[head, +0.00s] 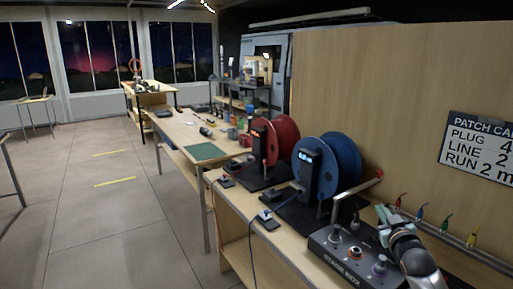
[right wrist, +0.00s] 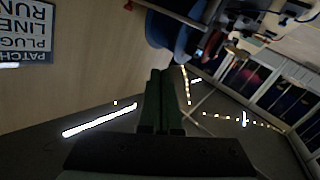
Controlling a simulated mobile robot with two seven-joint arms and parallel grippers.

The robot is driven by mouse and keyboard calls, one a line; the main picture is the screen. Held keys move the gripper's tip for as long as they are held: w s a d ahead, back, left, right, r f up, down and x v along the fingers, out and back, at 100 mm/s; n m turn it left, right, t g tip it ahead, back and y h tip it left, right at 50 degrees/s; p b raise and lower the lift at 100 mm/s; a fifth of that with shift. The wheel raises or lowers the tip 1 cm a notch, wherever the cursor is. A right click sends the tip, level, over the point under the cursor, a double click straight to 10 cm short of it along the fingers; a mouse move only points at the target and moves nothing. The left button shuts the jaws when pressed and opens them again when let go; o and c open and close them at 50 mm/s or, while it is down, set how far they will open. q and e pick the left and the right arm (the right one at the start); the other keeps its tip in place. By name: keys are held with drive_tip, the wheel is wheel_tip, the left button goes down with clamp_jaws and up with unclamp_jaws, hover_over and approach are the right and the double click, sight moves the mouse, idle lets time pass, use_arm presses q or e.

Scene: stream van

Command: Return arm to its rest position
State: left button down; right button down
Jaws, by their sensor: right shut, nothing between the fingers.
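My right arm comes in at the lower right of the head view. Its gripper (head: 383,213) is above the right end of the dark control box, near the wooden panel. In the right wrist view the two dark fingers (right wrist: 160,75) lie together, shut, with nothing between them. My left gripper is not in view.
A dark control box (head: 337,256) with knobs sits on the wooden bench. Blue (head: 341,160) and red (head: 283,139) cable reels stand behind it. Coloured plugs (head: 420,213) hang along a rail by the panel's sign (head: 482,147). Open floor (head: 100,235) lies to the left.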

drive_tip(key=s+a+f+g+y, duration=0.1)
drive_tip(key=s+a+f, duration=0.3)
drive_tip(key=s+f, duration=0.3)
drive_tip(key=s+a+f+n+g+y, duration=0.1)
drive_tip(key=s+a+f+g, duration=0.2)
drive_tip(key=f, duration=0.5)
drive_tip(key=s+a+f, duration=0.4)
drive_tip(key=s+f, duration=0.3)
drive_tip(key=f, duration=0.1)
drive_tip(key=s+a+f+g+y, duration=0.1)
drive_tip(key=s+a+f, duration=0.3)
drive_tip(key=s, duration=0.8)
drive_tip(key=s+a+f+m+g+y, duration=0.1)
drive_tip(key=s+a+f+g, duration=0.2)
drive_tip(key=s, duration=0.9)
wheel_tip(320, 180, down, 3)
drive_tip(key=shift+s+a+r, duration=0.15)
drive_tip(key=shift+a+r, duration=0.05)
drive_tip(key=shift+a, duration=0.25)
